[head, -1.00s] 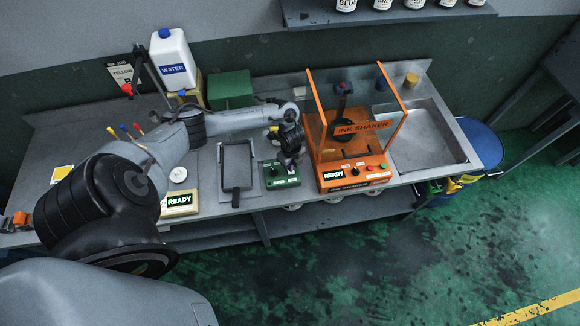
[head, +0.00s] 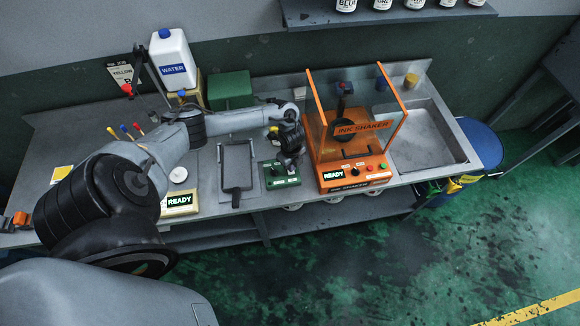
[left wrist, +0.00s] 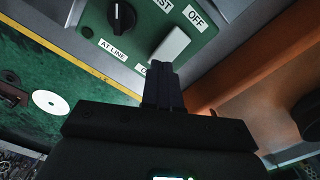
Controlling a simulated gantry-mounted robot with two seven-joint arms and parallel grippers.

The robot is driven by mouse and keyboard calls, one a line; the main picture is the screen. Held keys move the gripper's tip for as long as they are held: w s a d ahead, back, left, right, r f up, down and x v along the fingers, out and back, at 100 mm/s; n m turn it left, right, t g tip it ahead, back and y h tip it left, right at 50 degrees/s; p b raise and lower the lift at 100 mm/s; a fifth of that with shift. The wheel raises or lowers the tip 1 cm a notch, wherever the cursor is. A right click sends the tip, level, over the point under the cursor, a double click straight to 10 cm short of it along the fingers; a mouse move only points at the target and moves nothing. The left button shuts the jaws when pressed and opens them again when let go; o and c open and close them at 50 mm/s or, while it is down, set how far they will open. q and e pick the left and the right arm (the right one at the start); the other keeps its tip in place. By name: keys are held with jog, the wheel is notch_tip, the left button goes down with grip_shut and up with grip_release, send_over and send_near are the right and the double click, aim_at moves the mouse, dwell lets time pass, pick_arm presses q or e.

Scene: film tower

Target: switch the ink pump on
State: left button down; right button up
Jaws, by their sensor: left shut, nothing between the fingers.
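A green control box (head: 283,182) stands at the bench's front edge, between a grey tray and the orange ink shaker. In the left wrist view the green box (left wrist: 203,33) carries a black knob (left wrist: 121,17) and a pale block-shaped switch (left wrist: 170,46). An OFF label sits beyond the switch; a label on the near side is mostly hidden by my fingers. My left gripper (head: 291,168) is over the box, and its closed, empty fingertips (left wrist: 162,68) are at the near end of the switch. I cannot tell whether they touch it. My right gripper is not in view.
The orange ink shaker (head: 354,187) stands close to the right of the box, its display reading READY. The grey tray (head: 237,160) lies to the left. A water jug (head: 174,60) and another green box (head: 230,90) stand at the back. A sink (head: 425,140) is at the right.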

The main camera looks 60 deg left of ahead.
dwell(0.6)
pick_arm(q)
jog(key=shift+f+b, duration=0.7)
jog(key=shift+f, duration=0.25)
dwell(0.4)
notch_tip(320, 180, up, 7)
jog(key=p, duration=0.7)
dwell(0.6)
